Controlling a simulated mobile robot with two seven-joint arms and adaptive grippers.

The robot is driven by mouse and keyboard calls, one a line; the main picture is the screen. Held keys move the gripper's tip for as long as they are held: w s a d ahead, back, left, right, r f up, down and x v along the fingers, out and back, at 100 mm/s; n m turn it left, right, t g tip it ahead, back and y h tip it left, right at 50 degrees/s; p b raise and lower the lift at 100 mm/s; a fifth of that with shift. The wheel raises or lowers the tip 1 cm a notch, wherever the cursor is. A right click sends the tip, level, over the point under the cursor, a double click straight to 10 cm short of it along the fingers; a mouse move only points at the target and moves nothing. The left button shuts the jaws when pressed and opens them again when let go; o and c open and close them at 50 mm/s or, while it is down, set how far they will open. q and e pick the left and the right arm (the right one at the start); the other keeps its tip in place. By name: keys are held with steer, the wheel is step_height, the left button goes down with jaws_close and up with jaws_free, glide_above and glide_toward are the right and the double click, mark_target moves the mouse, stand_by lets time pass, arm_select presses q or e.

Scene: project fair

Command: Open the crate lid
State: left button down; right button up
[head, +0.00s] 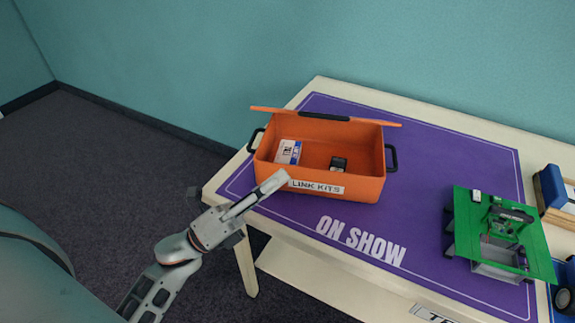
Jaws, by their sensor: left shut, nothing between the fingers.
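The orange crate (330,182) labelled "LINK KITS" stands at the left end of the table on a purple mat. Its lid (273,110) is raised along the back side, seen nearly edge-on, so the crate's inside shows. A white and blue box (288,151) and a small black item (338,163) lie inside. My left gripper (283,177) is shut and empty. Its tip is in front of the crate's front left corner in the picture; I cannot tell whether it touches. My right gripper is out of view.
The purple mat (440,160) marked "ON SHOW" covers most of the cream table (325,86). A green board with a small machine (462,225) stands at the right, with a wooden and blue item (551,188) beyond it. The mat between crate and board is clear.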

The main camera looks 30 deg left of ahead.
arm_select(q)
steer(key=p, duration=0.2)
glide_toward(338, 120)
steer(key=w+d, duration=0.1)
steer(key=d, duration=0.2)
steer(key=shift+w+a+r, duration=0.2)
steer(key=shift+w+r, duration=0.25)
steer(key=shift+w+a+r, duration=0.15)
steer(key=shift+w+r, duration=0.25)
steer(key=shift+r, duration=0.1)
steer(key=shift+w+a+r, duration=0.15)
steer(key=shift+w+r, duration=0.15)
steer(key=shift+w, duration=0.2)
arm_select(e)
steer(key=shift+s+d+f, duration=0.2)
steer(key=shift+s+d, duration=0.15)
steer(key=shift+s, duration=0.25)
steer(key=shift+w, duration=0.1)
